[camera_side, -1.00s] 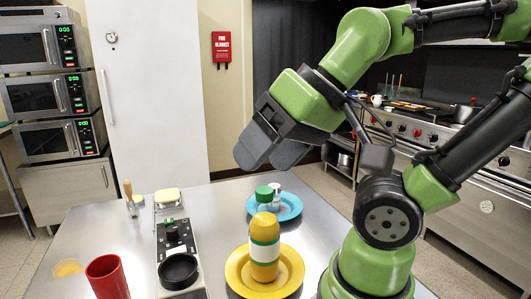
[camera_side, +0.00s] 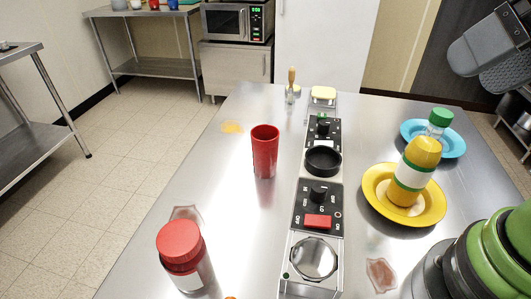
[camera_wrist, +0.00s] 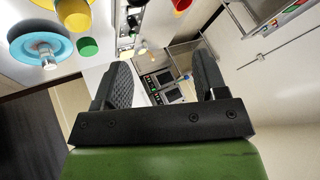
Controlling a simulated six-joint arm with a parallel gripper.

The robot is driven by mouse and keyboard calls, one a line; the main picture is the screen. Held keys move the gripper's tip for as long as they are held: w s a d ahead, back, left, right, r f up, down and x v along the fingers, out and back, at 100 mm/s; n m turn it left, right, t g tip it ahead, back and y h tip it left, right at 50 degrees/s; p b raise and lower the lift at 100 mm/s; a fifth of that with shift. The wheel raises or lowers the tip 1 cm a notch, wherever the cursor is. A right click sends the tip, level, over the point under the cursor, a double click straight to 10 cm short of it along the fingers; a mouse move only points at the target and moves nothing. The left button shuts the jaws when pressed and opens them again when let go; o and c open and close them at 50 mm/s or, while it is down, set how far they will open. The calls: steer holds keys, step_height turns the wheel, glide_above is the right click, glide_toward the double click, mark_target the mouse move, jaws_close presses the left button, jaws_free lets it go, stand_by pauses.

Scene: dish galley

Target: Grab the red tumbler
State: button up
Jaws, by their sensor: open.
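The red tumbler (camera_side: 265,152) stands upright on the steel table, left of the black-and-steel scale unit, in the side view. It also shows at the top of the wrist view (camera_wrist: 181,5), cut by the frame edge. My gripper (camera_side: 488,62) is at the upper right of the side view, well above the table and far from the tumbler. In the wrist view my gripper (camera_wrist: 160,85) has its two fingers wide apart with nothing between them.
A red-capped jar (camera_side: 183,257) stands front left. The scale unit (camera_side: 318,195) runs along the table's middle. A yellow plate (camera_side: 375,205) holds a yellow bottle (camera_side: 413,172); a blue plate (camera_side: 452,147) holds a green-capped shaker (camera_side: 438,121). Stains mark the table.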

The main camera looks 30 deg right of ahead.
steer(key=o, duration=0.5)
steer(key=n+g+h, duration=0.2)
steer(key=n+g, duration=0.1)
steer(key=n, duration=0.1)
glide_above(265, 135)
steer(key=s+a, duration=0.2)
steer(key=s, duration=0.3)
step_height(265, 135, down, 18)
steer(key=shift+d+r, duration=0.1)
steer(key=shift+d, duration=0.05)
steer(key=shift+w+x, duration=0.15)
steer(key=shift+x, duration=1.4)
steer(key=shift+w+x, duration=0.2)
steer(key=shift+x, duration=1.4)
